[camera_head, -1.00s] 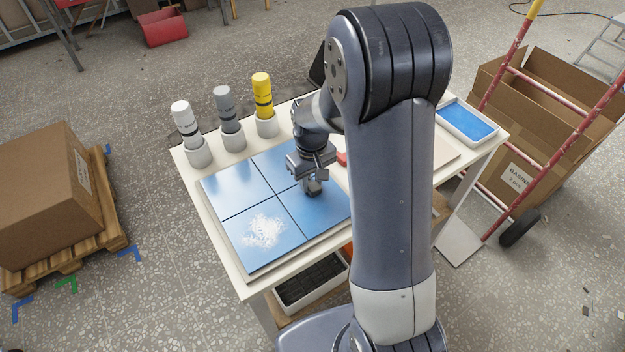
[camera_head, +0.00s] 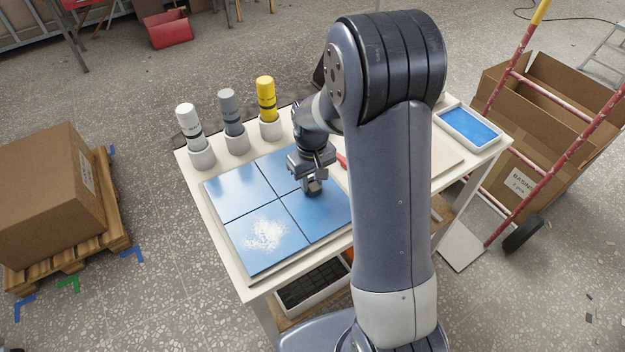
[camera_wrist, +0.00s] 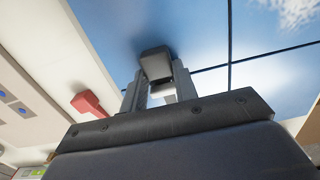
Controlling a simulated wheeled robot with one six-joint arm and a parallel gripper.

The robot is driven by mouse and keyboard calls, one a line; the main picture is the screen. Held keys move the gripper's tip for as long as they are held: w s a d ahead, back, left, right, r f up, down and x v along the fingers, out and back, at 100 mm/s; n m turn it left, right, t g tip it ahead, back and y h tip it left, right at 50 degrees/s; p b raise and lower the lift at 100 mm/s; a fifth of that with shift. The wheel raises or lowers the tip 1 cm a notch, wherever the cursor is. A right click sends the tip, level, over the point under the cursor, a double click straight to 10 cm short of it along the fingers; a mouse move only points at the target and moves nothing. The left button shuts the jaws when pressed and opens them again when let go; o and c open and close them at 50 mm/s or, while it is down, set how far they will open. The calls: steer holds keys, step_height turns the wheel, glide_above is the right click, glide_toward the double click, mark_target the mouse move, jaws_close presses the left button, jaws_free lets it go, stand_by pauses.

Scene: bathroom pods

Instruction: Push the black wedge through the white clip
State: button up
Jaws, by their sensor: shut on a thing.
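My gripper (camera_head: 312,186) is low over the blue tile panel (camera_head: 240,190), near where the tile joints cross. In the wrist view its fingers (camera_wrist: 157,82) are shut on a dark block, which looks like the black wedge (camera_wrist: 155,62). The wedge sits at the fingertips, close to the tile face; contact cannot be told. A small whitish piece (camera_wrist: 163,91) shows between the fingers, perhaps the white clip. Its shape and whether the wedge is in it are hidden. In the head view the wedge (camera_head: 314,187) is a small dark block below the gripper.
A red tool (camera_wrist: 88,104) lies on the table beside the panel. White grains (camera_head: 265,235) cover the front tile. White (camera_head: 188,125), grey (camera_head: 231,110) and yellow (camera_head: 266,98) bottles stand in cups along the back. A blue-filled tray (camera_head: 470,126) is at the right end.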

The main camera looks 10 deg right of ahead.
mark_target(312, 183)
steer(key=o, duration=1.3)
steer(key=shift+o, duration=0.2)
steer(key=shift+r, duration=0.15)
steer(key=shift+r+p, duration=2.1)
steer(key=shift+r, duration=0.85)
